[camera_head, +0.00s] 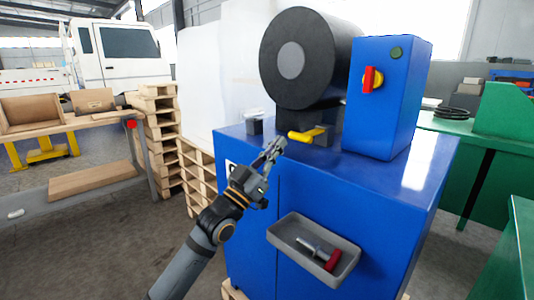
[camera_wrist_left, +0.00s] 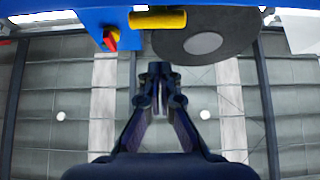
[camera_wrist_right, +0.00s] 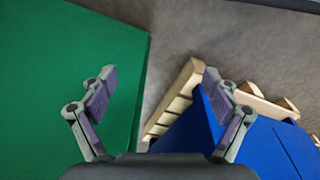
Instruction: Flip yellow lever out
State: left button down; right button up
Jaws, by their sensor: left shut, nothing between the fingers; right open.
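The yellow lever (camera_head: 307,134) sticks out toward the left at the base of the big dark round head (camera_head: 302,58) on the blue machine (camera_head: 240,190). The lever also shows as a yellow bar at the top of the left wrist view (camera_wrist_left: 157,20). My left gripper (camera_head: 276,147) is shut and empty, just left of and a little below the lever's free end, apart from it. In the left wrist view the closed fingertips (camera_wrist_left: 158,72) point toward the lever with a gap between. My right gripper (camera_wrist_right: 168,98) is open and empty; it is outside the head view.
A blue control box (camera_head: 390,98) with a red and yellow switch (camera_head: 372,79) stands right of the head. A grey tray (camera_head: 283,232) with a red-handled tool (camera_head: 332,259) hangs on the machine's front. In the right wrist view, a green surface (camera_wrist_right: 60,80) and a pallet (camera_wrist_right: 172,100) lie near my right gripper.

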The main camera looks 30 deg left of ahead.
pick_arm(q)
jog(key=shift+f+p+v, duration=0.25)
jog(key=shift+p+v, duration=2.05)
jog(key=shift+p, duration=0.6)
pick_arm(e)
jog(key=s+d+f, duration=0.2)
jog(key=s+f, duration=0.1)
jog(key=f, duration=0.4)
jog(key=s+d+f, duration=0.2)
jog(key=s+f, duration=0.2)
jog(key=f, duration=0.4)
jog(key=shift+d+h, duration=0.15)
jog(key=shift+h, duration=0.25)
pick_arm(q)
jog(key=shift+w+d, duration=0.15)
